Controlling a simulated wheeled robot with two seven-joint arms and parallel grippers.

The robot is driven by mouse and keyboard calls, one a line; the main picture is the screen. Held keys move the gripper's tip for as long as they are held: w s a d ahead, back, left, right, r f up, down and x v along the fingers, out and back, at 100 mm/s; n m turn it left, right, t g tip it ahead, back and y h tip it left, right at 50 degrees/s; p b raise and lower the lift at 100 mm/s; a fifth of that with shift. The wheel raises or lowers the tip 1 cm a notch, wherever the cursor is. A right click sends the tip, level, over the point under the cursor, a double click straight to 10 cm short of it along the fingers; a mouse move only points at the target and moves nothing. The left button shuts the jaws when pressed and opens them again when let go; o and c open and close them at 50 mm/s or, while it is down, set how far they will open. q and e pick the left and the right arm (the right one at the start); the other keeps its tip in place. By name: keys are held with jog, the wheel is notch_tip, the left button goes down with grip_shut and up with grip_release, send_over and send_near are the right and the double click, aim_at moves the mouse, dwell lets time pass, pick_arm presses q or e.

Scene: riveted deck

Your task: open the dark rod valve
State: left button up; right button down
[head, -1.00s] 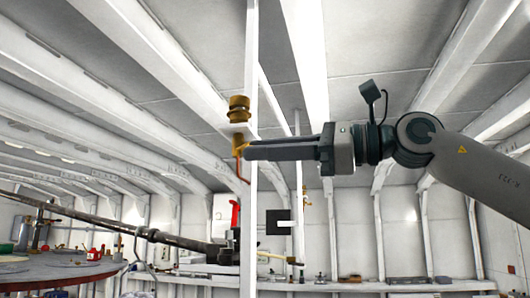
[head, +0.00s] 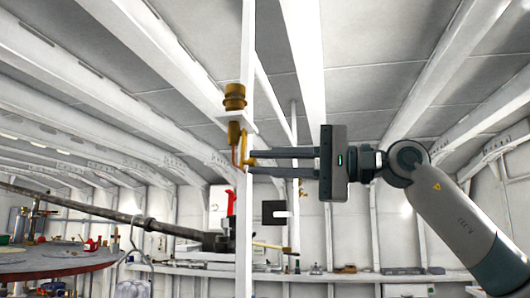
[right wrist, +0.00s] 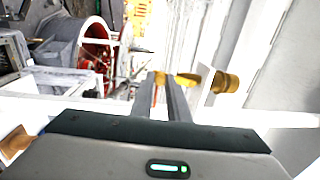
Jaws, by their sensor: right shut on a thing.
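A brass-coloured valve (head: 234,132) sits at the white upright post, below a ribbed brass fitting (head: 235,97). A thin orange-red piece hangs below it. My right gripper (head: 250,162) reaches in from the right, its fingers one above the other and a little apart at the post. It is shut on the valve's small brass handle, mostly hidden by the fingertips. In the right wrist view brass (right wrist: 191,78) shows at the tips of the right gripper (right wrist: 162,80). I cannot make out a dark rod at the tips. My left gripper is out of view.
A long dark pipe (head: 100,211) slopes across the left toward a red-handled device (head: 231,203). A round table (head: 60,264) with small objects stands at lower left. A black square plate (head: 275,212) is below my right gripper. A shelf (head: 340,277) runs along the back.

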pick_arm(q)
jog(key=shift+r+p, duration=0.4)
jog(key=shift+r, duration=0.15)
pick_arm(e)
jog(key=shift+w+d+f+n, duration=0.15)
jog(key=shift+w+n, duration=0.35)
jog(key=shift+n, duration=0.5)
jog(key=c, duration=1.7)
grip_release()
jog(key=shift+d, duration=0.15)
